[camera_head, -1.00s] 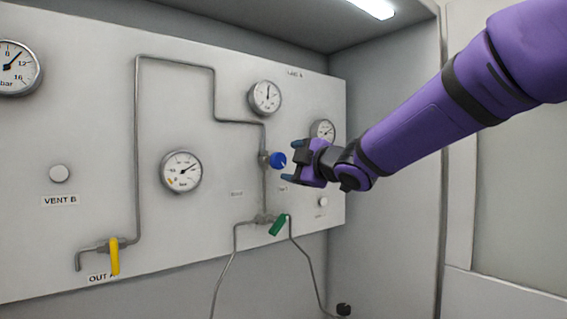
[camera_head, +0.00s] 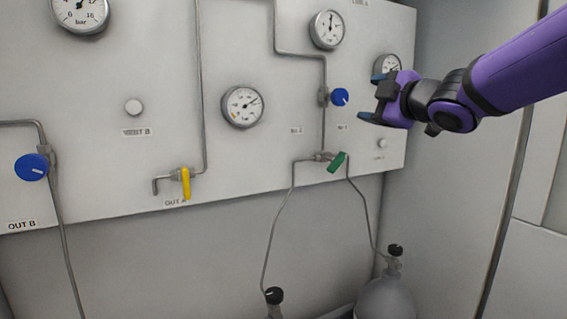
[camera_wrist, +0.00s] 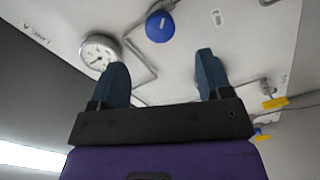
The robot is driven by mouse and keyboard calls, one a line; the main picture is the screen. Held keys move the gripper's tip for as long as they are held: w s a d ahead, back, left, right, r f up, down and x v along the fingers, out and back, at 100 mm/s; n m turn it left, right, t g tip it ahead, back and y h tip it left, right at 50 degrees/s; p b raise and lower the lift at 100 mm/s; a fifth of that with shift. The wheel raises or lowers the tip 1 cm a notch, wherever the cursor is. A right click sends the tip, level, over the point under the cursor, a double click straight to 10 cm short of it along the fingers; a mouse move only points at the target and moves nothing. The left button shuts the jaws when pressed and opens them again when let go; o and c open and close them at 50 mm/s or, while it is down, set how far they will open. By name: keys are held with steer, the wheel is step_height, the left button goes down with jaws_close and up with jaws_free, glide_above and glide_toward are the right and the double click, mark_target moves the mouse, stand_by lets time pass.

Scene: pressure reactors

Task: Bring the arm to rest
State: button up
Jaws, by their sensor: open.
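My purple arm (camera_head: 520,70) reaches in from the right in the head view. My gripper (camera_head: 371,101) is open and empty, in front of the panel's right part. In the head view it is just right of a small blue knob (camera_head: 340,96), with a visible gap between them. The wrist view shows my two fingers (camera_wrist: 163,82) spread apart with nothing between them. A blue knob (camera_wrist: 160,26) lies beyond the fingertips there, apart from them.
The panel (camera_head: 150,60) carries gauges (camera_head: 242,106), a yellow lever (camera_head: 185,183), a green lever (camera_head: 337,162) and a larger blue knob (camera_head: 31,167). Thin pipes run down to gas cylinders (camera_head: 385,298) below. The cabinet side wall (camera_head: 460,190) stands at the right.

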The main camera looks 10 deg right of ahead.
steer(key=s+d+f+m+g+h, duration=0.3)
steer(key=s+f+m+h, duration=0.1)
steer(key=s+f+m, duration=0.15)
steer(key=s+d+f+m+g+h, duration=0.2)
steer(key=s+d+f+m+h, duration=0.15)
steer(key=s+m, duration=0.35)
steer(key=s+a+f+m+g+y, duration=0.1)
steer(key=s+a+f+m+g, duration=0.1)
steer(key=s, duration=0.5)
steer(key=s+a+f+m+g+y, duration=0.1)
steer(key=s+f+m+g, duration=0.1)
steer(key=s+f+g, duration=0.2)
steer(key=s+f, duration=0.3)
steer(key=shift+a+g, duration=0.4)
stand_by(2.2)
